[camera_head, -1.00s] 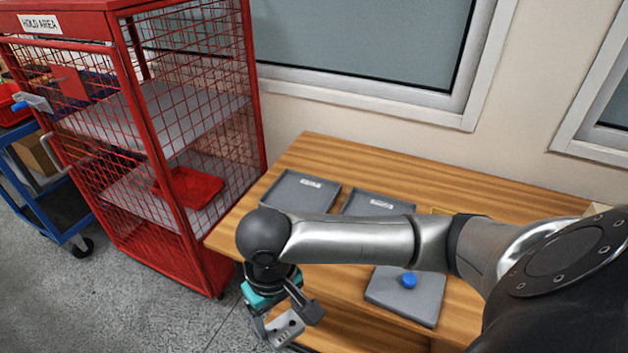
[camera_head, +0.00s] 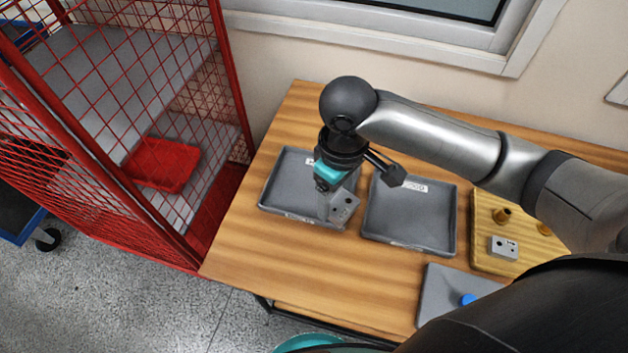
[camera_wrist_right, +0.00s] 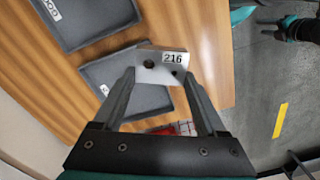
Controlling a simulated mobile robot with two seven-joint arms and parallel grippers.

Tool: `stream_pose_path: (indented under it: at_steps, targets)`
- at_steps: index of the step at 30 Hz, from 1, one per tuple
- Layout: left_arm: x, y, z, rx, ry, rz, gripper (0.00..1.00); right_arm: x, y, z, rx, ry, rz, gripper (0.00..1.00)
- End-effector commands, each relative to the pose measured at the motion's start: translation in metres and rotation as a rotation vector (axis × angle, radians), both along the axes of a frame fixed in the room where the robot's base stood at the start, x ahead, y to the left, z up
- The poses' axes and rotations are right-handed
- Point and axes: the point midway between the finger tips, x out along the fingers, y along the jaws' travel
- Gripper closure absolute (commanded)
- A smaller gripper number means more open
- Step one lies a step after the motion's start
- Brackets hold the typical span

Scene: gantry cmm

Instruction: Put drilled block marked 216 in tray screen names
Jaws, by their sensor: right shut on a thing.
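My right gripper (camera_head: 346,197) is shut on a grey drilled block (camera_head: 343,208). A second grey tray (camera_head: 410,222) lies to the right. No screen is visible. A dark and teal gripper, apparently my left (camera_wrist_right: 290,25), shows in the wrist view; its jaws are unclear.
A wooden board (camera_head: 485,262) with brass pegs and another drilled block (camera_head: 503,248) lies right of the trays. A grey plate (camera_head: 437,293) with a blue knob (camera_head: 467,299) is nearer. A red mesh cage (camera_head: 215,110) stands left of the table. The table's front left is clear.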

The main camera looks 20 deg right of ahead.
Motion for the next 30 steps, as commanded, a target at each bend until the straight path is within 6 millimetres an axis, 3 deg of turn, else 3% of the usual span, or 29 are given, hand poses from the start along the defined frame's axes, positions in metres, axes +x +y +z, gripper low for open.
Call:
stream_pose_path:
  at_steps: [10, 30]
  targets:
    - [-0.015, 0.006, -0.002, 0.009, 0.025, -0.003, 0.54, 0.026, 0.014, 0.017, 0.006, -0.006, 0.608, 0.88]
    - [-0.008, 0.007, -0.003, 0.009, 0.013, -0.003, 0.54, 0.068, 0.041, 0.055, 0.006, -0.011, 1.755, 0.88]
